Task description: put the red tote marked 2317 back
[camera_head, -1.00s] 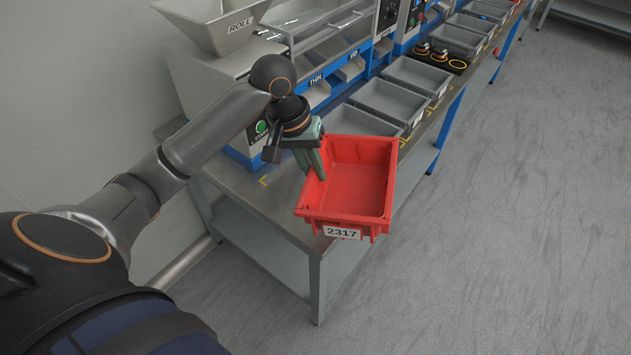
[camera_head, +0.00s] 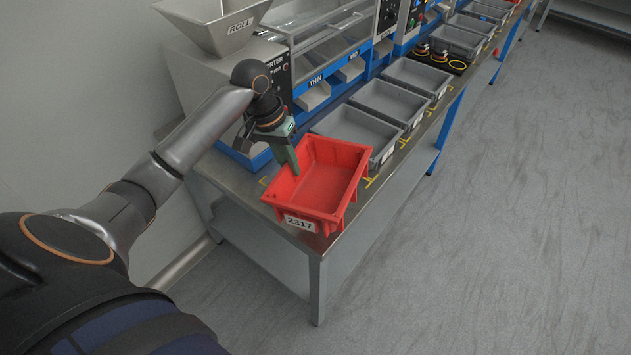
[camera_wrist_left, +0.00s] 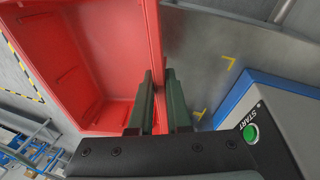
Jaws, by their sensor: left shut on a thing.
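The empty red tote (camera_head: 322,186) marked 2317 is at the near end of the metal bench (camera_head: 242,194), its label facing me. My left gripper (camera_head: 291,165) is shut on the tote's left wall. In the left wrist view the gripper fingers (camera_wrist_left: 160,105) straddle the wall of the tote (camera_wrist_left: 85,60). I cannot tell whether the tote's bottom touches the bench top. My right gripper is not in view.
Several grey totes (camera_head: 389,101) stand in a row along the bench beyond the red tote. Yellow corner marks (camera_head: 370,181) show on the bench top. The floor at right is clear.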

